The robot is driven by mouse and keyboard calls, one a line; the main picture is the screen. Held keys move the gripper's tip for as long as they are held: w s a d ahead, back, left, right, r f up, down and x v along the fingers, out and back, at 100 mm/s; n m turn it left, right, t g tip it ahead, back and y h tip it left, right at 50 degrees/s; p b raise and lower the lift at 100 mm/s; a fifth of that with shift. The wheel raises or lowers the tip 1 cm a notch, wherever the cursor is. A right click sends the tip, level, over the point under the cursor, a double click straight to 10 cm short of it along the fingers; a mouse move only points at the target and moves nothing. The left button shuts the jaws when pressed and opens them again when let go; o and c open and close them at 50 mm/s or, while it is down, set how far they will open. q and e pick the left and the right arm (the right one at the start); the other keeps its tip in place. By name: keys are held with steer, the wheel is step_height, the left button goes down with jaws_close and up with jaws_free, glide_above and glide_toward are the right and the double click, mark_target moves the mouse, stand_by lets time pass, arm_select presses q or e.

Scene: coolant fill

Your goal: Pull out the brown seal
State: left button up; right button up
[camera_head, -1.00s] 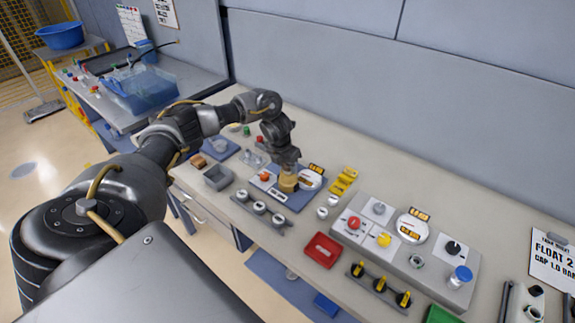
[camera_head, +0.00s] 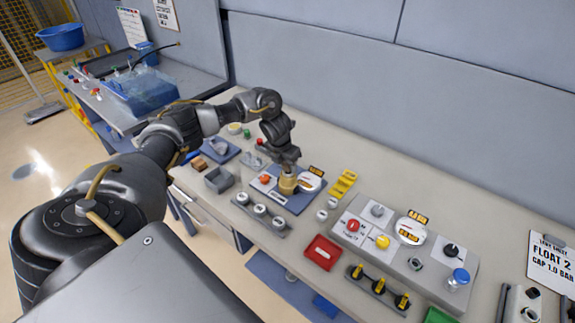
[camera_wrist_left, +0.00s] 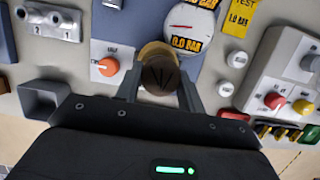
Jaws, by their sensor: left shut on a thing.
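The brown seal (camera_wrist_left: 161,74) is a dark round plug on top of a brass-coloured neck (camera_head: 287,186), seen from above in the left wrist view. The neck stands on a blue panel (camera_head: 294,205) beside a white round gauge (camera_head: 310,181) and an orange knob (camera_head: 265,179). My left gripper (camera_wrist_left: 160,88) has one finger on each side of the seal and is shut on it. In the head view my left gripper (camera_head: 287,172) points down over the neck and mostly hides the seal. I cannot tell whether the seal has lifted. My right gripper is not in view.
A grey square cup (camera_head: 218,180) and a row of white-topped knobs (camera_head: 260,210) stand near the panel. A wall (camera_head: 400,80) rises behind the bench.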

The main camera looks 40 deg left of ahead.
arm_select(q)
steer(key=shift+r+p, duration=1.1)
steer(key=shift+r, duration=0.6)
